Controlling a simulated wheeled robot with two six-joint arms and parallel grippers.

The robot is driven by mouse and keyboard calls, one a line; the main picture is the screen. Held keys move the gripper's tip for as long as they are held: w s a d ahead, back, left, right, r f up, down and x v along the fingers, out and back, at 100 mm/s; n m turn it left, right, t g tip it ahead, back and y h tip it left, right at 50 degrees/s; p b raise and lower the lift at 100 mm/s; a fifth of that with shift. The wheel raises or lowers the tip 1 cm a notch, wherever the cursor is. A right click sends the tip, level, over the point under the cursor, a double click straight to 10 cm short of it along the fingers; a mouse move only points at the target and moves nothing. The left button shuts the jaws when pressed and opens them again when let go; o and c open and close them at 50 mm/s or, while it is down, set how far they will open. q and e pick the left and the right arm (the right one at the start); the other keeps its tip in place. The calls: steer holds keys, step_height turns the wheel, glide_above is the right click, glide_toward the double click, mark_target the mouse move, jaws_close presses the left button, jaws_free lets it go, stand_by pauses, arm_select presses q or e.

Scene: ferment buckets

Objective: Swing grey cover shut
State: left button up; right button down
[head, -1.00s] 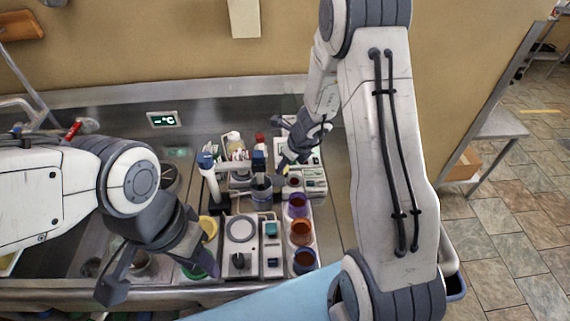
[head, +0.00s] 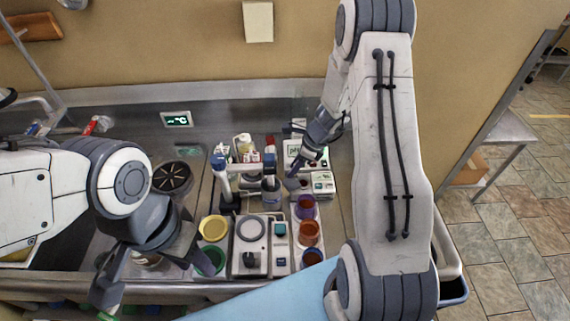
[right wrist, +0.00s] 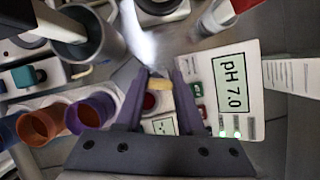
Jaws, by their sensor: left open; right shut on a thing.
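My right gripper (head: 296,180) reaches down over the bench beside the pH meter (head: 305,155). In the right wrist view its two fingers (right wrist: 160,80) are closed around a small pale yellow piece (right wrist: 161,85); what this belongs to is hard to tell. A dark red round spot (right wrist: 150,101) shows just below it. I cannot make out a grey cover for certain; the fingers and arm hide part of that area.
Purple (head: 305,207) and orange (head: 309,233) cups stand in a row right of the hotplate (head: 250,262). Yellow (head: 212,228) and green (head: 211,262) cups stand left of it. A grey beaker (head: 270,190) and pipette stand (head: 225,190) crowd the middle.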

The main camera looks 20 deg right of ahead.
steer(key=shift+r+n+g+p, duration=0.1)
steer(key=shift+n+g+p, duration=0.3)
steer(key=shift+n, duration=0.6)
steer(key=n+g+y, duration=0.1)
steer(key=n, duration=0.2)
steer(key=shift+n+p, duration=0.3)
steer(key=shift+p, duration=0.05)
steer(key=n+g, duration=0.1)
steer(key=n, duration=0.2)
steer(key=shift+n+g, duration=0.3)
steer(key=shift+g, duration=0.1)
steer(key=shift+n+g+b, duration=0.45)
steer(key=shift+n+g, duration=0.15)
steer(key=shift+n, duration=1)
steer(key=shift+h, duration=0.3)
steer(key=c, duration=0.5)
jaws_free()
